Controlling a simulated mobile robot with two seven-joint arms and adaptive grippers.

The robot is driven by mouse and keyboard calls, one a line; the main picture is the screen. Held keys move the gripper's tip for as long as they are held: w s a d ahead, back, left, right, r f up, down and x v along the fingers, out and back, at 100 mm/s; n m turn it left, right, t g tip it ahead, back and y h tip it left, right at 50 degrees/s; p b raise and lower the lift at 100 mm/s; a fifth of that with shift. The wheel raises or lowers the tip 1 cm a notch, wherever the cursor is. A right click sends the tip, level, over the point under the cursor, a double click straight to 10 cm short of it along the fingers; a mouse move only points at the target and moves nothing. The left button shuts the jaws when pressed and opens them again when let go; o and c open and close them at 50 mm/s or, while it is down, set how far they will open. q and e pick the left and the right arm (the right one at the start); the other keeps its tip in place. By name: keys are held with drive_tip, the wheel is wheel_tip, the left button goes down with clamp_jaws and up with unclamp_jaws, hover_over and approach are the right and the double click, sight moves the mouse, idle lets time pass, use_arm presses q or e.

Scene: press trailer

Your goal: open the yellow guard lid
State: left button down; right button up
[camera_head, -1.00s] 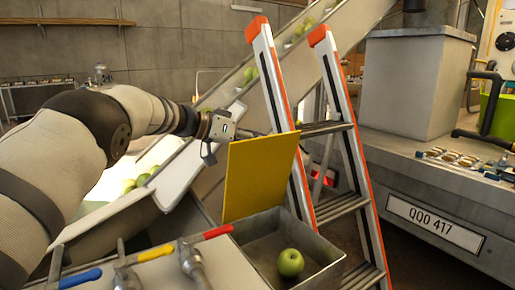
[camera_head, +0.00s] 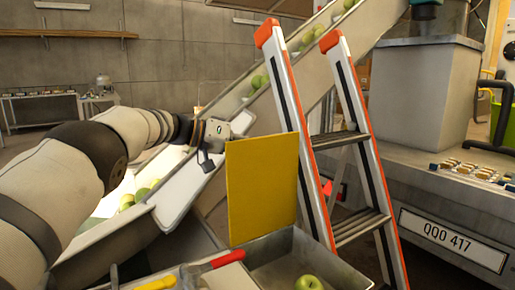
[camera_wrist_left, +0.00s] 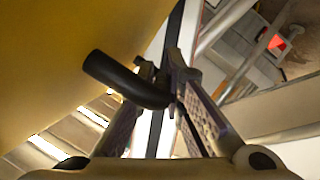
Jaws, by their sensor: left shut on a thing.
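My left gripper (camera_wrist_left: 168,85) is shut on the black curved handle (camera_wrist_left: 115,77) of the lid. In the head view, my left wrist reaches the lid's upper left corner, and the fingers are hidden behind the lid. My right gripper is in neither view.
An orange-and-grey stepladder (camera_head: 345,140) stands close behind and right of the lid. A sloping conveyor (camera_head: 250,95) with green apples runs behind it. One green apple (camera_head: 309,283) lies in the bin. Tools with red and yellow handles (camera_head: 228,259) lie in front.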

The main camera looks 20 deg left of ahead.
use_arm(q)
drive_tip(key=c, duration=2)
unclamp_jaws()
drive_tip(key=shift+o, duration=0.2)
drive_tip(key=v, duration=1.2)
drive_tip(key=shift+f, duration=0.1)
